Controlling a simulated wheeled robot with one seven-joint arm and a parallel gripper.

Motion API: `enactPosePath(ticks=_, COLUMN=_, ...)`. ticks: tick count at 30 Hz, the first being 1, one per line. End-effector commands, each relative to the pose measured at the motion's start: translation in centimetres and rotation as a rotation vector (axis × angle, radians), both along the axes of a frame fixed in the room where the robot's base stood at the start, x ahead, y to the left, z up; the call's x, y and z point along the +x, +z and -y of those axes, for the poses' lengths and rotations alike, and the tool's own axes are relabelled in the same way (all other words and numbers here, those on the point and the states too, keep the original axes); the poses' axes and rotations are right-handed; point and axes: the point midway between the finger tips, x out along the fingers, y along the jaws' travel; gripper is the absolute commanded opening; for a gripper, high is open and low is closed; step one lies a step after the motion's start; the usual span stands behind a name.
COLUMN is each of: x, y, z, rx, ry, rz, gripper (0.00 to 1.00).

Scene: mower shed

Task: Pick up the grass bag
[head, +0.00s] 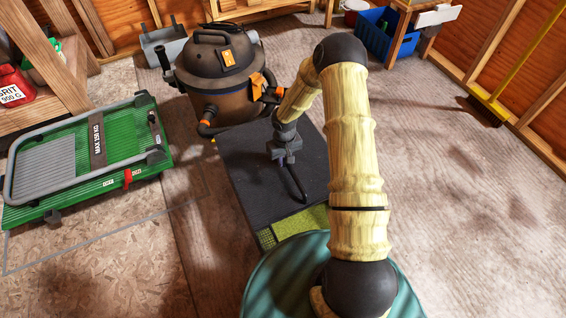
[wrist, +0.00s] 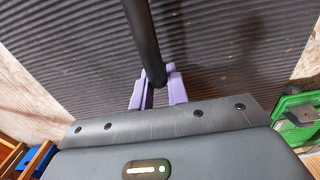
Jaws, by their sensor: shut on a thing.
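The grass bag (head: 248,172) is in the middle of the head view. It has a dark grey ribbed top, a yellow-green mesh side and a black bar handle (head: 299,187). In the wrist view its ribbed top (wrist: 230,50) fills the background. My gripper (head: 285,160) is over the bag's top. In the wrist view its purple fingers (wrist: 159,88) are shut on the black handle, one on each side. Part of the bag is hidden behind my arm. I cannot tell whether the bag's underside touches the floor.
A brown and black shop vacuum (head: 214,75) stands close behind the bag. A green folded platform trolley (head: 85,160) lies at left. A blue crate (head: 378,37) is at the back right. A yellow-handled broom (head: 492,107) leans at right. The floor at right is clear.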

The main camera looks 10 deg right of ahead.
Motion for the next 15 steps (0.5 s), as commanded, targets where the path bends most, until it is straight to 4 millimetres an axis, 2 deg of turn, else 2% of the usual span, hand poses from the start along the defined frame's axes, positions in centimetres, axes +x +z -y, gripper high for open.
enactPosePath(ticks=1, x=0.06, y=0.75, z=-0.01, rx=-0.001, ry=0.000, rz=0.001, gripper=0.00)
enactPosePath(ticks=3, x=0.05, y=1.01, z=-0.02, rx=-0.001, ry=-0.001, rz=0.001, gripper=0.00)
enactPosePath(ticks=15, x=0.05, y=0.99, z=-0.02, rx=0.000, ry=-0.001, rz=0.001, gripper=0.00)
